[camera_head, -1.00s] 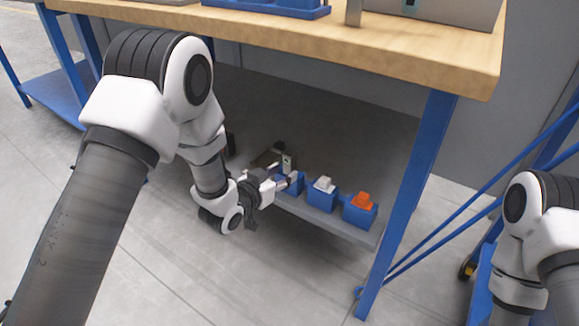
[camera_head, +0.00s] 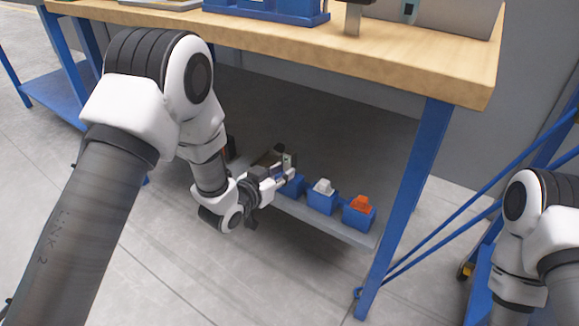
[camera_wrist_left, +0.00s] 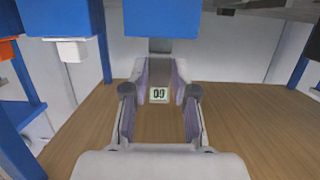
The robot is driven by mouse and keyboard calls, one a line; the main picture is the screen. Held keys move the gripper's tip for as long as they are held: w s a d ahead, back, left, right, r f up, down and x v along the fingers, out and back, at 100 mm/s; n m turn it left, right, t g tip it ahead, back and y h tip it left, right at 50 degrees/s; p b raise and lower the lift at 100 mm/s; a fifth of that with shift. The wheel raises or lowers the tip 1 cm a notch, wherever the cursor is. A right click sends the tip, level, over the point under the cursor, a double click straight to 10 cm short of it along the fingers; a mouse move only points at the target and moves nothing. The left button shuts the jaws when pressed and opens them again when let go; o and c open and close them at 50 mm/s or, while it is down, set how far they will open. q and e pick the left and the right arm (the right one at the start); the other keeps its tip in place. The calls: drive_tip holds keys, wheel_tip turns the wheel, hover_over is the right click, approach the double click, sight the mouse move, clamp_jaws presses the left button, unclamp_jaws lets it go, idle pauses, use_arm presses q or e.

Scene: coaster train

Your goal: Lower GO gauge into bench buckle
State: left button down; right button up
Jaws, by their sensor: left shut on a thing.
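My left gripper (camera_head: 288,176) is low under the workbench, just above the leftmost blue bin (camera_head: 291,187). It is shut on a small grey upright piece (camera_head: 288,161), taken to be the GO gauge. In the left wrist view the left gripper (camera_wrist_left: 160,82) has a pale label (camera_wrist_left: 159,95) with dark characters between its fingers, too small to read surely. A blue bin (camera_wrist_left: 175,20) fills the top middle there. I cannot pick out the bench buckle for certain. My right arm shows at the right edge, with its gripper out of view.
The low grey shelf (camera_head: 350,236) also holds a bin with a white piece (camera_head: 323,187) and one with an orange piece (camera_head: 361,202). The wooden bench top (camera_head: 400,67) overhangs them. A blue leg (camera_head: 408,200) stands right. A blue tray (camera_head: 290,14) is on the bench.

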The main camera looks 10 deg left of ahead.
sight(287, 156)
use_arm(q)
drive_tip(key=shift+r+p, duration=1.7)
drive_tip(key=shift+r, duration=0.55)
drive_tip(key=shift+s, duration=0.1)
drive_tip(key=shift+s+a, duration=0.35)
drive_tip(key=shift+s, duration=0.55)
drive_tip(key=shift+s+a, duration=0.3)
drive_tip(key=shift+s, duration=0.6)
drive_tip(key=shift+s+a, duration=0.35)
drive_tip(key=shift+s, duration=0.55)
drive_tip(key=shift+p, duration=0.35)
